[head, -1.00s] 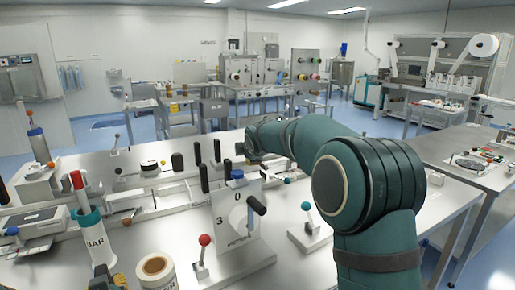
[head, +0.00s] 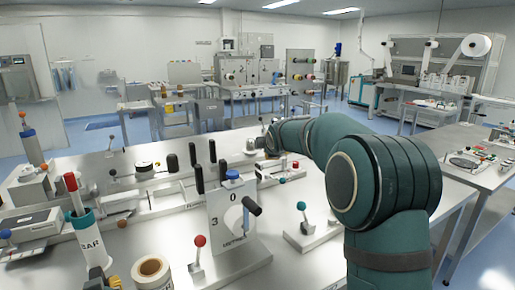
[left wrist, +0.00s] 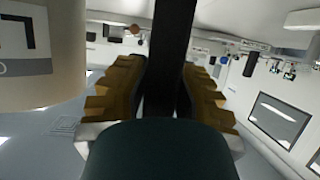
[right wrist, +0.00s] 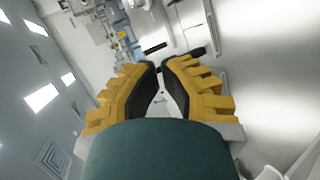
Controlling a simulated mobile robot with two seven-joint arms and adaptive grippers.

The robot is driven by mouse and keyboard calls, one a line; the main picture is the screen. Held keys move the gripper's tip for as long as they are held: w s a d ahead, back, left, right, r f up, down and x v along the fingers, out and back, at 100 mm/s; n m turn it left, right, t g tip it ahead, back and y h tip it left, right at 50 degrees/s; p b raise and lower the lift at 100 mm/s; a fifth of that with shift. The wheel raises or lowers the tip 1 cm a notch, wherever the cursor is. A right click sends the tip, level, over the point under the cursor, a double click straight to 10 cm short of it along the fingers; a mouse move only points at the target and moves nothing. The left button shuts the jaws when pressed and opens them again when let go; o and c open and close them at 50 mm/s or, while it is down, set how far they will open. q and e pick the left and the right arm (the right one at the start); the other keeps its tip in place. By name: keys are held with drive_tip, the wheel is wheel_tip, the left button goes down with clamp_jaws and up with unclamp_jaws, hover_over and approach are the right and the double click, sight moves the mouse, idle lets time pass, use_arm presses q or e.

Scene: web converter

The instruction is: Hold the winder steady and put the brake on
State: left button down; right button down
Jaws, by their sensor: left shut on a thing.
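Which part is the winder or brake is not clear. My left gripper shows at the lower left edge of the head view (head: 98,281). In the left wrist view its fingers (left wrist: 170,85) are shut on a black bar (left wrist: 174,35). My right arm reaches over the bench, with its hand (head: 268,140) behind the dial plate, mostly hidden. In the right wrist view its fingertips (right wrist: 160,68) are close together, with no held thing visible.
A white roll (head: 139,283) and a teal-banded holder (head: 88,240) stand at the front left. A red-knobbed lever (head: 198,255) is beside the dial plate; a teal-knobbed lever (head: 303,220) stands to its right. Black upright posts (head: 197,180) stand behind the plate.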

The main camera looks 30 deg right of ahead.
drive_tip(key=c, duration=1.2)
unclamp_jaws()
drive_tip(key=o, duration=0.6)
drive_tip(key=a, duration=0.2)
drive_tip(key=a+y, duration=0.1)
drive_tip(key=shift+w+a+r+t, duration=0.1)
drive_tip(key=shift+w+r+t, duration=0.25)
drive_tip(key=shift+r+t, duration=0.05)
drive_tip(key=shift+c, duration=0.2)
drive_tip(key=s+a+r+m+t+y, duration=0.1)
drive_tip(key=a+r+m+t+y, duration=0.2)
drive_tip(key=a, duration=1.2)
drive_tip(key=s+a+r+m+t+y, duration=0.2)
drive_tip(key=a+r+m+y, duration=0.15)
drive_tip(key=a, duration=1.15)
drive_tip(key=m+g+h, duration=0.1)
drive_tip(key=m+h, duration=1.1)
drive_tip(key=m, duration=0.2)
approach(202, 237)
drive_tip(key=f, duration=0.1)
drive_tip(key=shift+n, duration=0.25)
drive_tip(key=x, duration=1.1)
drive_tip(key=shift+w+a+f, duration=0.1)
drive_tip(key=shift+w+f, duration=0.1)
drive_tip(key=shift+w, duration=0.25)
